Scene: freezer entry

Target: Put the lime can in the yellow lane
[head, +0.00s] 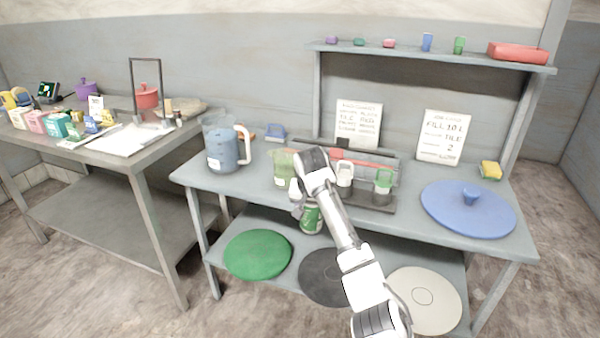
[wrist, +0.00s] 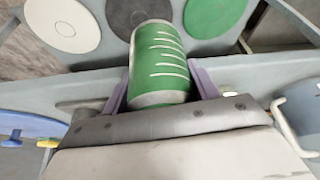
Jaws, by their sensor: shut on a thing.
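A green can (wrist: 160,62) with white stripes sits between the two purple fingers of my gripper (wrist: 160,85) in the wrist view. My gripper is shut on it. In the head view the can (head: 311,218) shows below my gripper (head: 300,198), by the bench's front edge. It appears roughly upright, with the lower shelf behind it. My arm hides part of the bench behind the gripper. I cannot make out a yellow lane in either view.
A dark rack (head: 372,198) with bottles stands behind my arm. A blue jug (head: 222,155) and a greenish jug (head: 283,172) stand left of it. A blue lid (head: 468,212) and yellow sponge (head: 490,170) lie right. Green (head: 257,254), black and white discs lie on the lower shelf.

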